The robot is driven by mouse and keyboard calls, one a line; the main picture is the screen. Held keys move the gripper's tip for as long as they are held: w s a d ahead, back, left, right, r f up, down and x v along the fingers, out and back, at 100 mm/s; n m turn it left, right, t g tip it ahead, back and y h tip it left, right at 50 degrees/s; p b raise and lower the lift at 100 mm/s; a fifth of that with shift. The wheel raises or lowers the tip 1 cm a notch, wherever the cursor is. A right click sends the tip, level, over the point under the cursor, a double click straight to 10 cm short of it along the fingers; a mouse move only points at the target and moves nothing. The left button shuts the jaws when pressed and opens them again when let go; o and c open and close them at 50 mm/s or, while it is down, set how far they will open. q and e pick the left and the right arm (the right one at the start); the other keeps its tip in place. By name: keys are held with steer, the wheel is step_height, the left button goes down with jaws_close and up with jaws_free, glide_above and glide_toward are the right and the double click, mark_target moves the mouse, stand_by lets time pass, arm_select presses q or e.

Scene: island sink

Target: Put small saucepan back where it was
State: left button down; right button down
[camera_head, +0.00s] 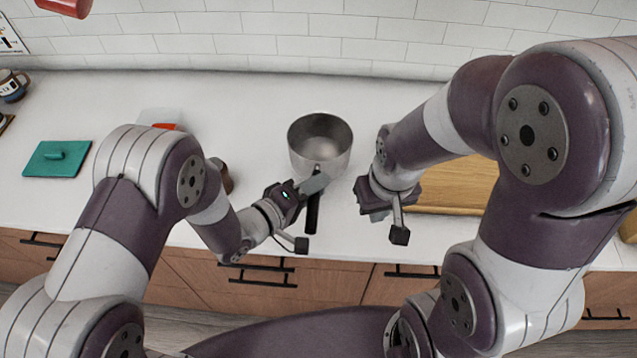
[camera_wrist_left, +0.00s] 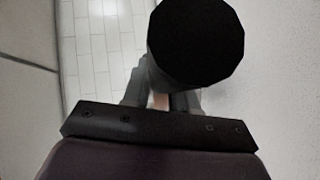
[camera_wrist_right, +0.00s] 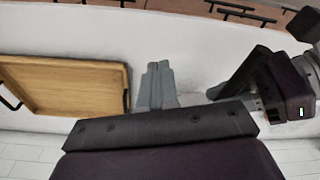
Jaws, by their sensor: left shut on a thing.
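The small saucepan (camera_head: 320,145) is a grey metal pot with a black handle (camera_head: 312,214) that points toward me. It looks upright and empty over the middle of the white counter; I cannot tell whether its base touches the counter. My left gripper (camera_head: 312,186) is shut on the handle near the pot. In the left wrist view the black round handle end (camera_wrist_left: 196,45) fills the top and hides part of the fingers. My right gripper (camera_head: 370,203) hovers right of the handle, apart from it. Its fingers are together and empty in the right wrist view (camera_wrist_right: 156,86).
A wooden tray (camera_head: 455,188) with dark handles lies on the counter at the right, partly behind my right arm. A teal board (camera_head: 58,158) lies at the left. A brown object (camera_head: 224,178) stands beside my left arm. The counter behind the saucepan is clear to the tiled wall.

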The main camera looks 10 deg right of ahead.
arm_select(q)
steer(key=w, duration=0.1)
steer(key=w+f, duration=0.1)
steer(key=w+d, duration=0.1)
steer(key=shift+w+f, duration=0.2)
steer(key=shift+f, duration=0.2)
steer(key=shift+w+f, duration=0.15)
steer(key=shift+f, duration=0.15)
step_height(320, 180, down, 3)
steer(key=shift+a+f+p, duration=0.1)
steer(key=shift+f+p, duration=0.1)
steer(key=shift+p, duration=0.2)
steer(key=shift+f, duration=0.3)
steer(key=c, duration=0.9)
jaws_free()
